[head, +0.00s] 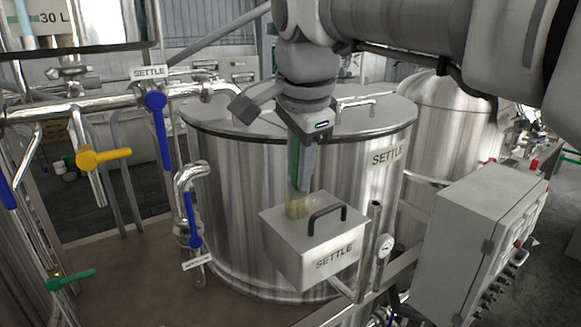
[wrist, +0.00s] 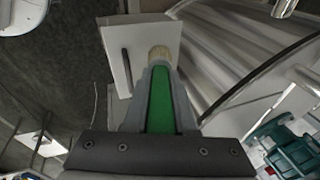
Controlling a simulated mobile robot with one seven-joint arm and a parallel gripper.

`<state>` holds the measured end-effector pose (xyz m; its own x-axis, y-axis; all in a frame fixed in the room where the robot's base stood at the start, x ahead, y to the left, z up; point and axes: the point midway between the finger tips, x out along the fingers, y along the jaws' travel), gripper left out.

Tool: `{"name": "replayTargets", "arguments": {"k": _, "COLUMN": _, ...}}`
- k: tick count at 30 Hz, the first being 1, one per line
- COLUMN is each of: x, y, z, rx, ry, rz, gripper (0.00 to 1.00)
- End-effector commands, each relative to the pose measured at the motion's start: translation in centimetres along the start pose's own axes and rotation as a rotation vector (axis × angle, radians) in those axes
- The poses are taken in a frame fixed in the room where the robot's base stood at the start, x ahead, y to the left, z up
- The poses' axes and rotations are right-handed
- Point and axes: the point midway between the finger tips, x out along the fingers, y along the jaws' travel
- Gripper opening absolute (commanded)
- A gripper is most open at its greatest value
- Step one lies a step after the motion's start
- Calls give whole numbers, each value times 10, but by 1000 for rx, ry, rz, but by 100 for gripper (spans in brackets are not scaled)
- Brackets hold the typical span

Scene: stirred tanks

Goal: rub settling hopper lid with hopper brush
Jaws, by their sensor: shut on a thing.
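The settling hopper is a grey box (head: 312,262) labelled SETTLE, in front of the large steel tank. Its flat lid (head: 284,222) is closed and carries a dark bar handle (head: 327,219); the lid also shows in the wrist view (wrist: 142,38). My gripper (head: 302,170) points down over the lid, left of the handle. It is shut on the hopper brush, whose green handle lies between the fingers in the wrist view (wrist: 160,100). The brush's tan bristles (head: 298,205) point down at the lid. They are at or very near its surface; I cannot tell whether they touch.
The steel tank (head: 240,200) stands close behind the hopper. Left are pipes with a blue-handled valve (head: 157,130), a yellow-handled one (head: 103,157) and a green-handled one (head: 70,279). A gauge (head: 384,247) and a grey control box (head: 475,240) stand at the right.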

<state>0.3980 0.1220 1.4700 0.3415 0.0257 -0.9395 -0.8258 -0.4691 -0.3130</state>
Motion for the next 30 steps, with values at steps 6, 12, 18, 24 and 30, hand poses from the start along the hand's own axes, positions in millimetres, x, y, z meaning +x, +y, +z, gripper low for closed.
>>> {"name": "replayTargets", "arguments": {"k": 6, "x": 1, "y": 0, "z": -2, "rx": 1, "ry": 0, "rz": 0, "gripper": 0}}
{"name": "replayTargets", "arguments": {"k": 12, "x": 3, "y": -1, "z": -19, "rx": 2, "ry": 0, "rz": 1, "gripper": 0}}
{"name": "replayTargets", "arguments": {"k": 18, "x": 5, "y": -3, "z": -35, "rx": 2, "ry": 1, "rz": 0, "gripper": 0}}
{"name": "replayTargets", "arguments": {"k": 24, "x": 6, "y": -3, "z": -40, "rx": 1, "ry": 0, "rz": -1, "gripper": 0}}
{"name": "replayTargets", "arguments": {"k": 30, "x": 9, "y": -4, "z": -56, "rx": 3, "ry": 1, "rz": 1, "gripper": 0}}
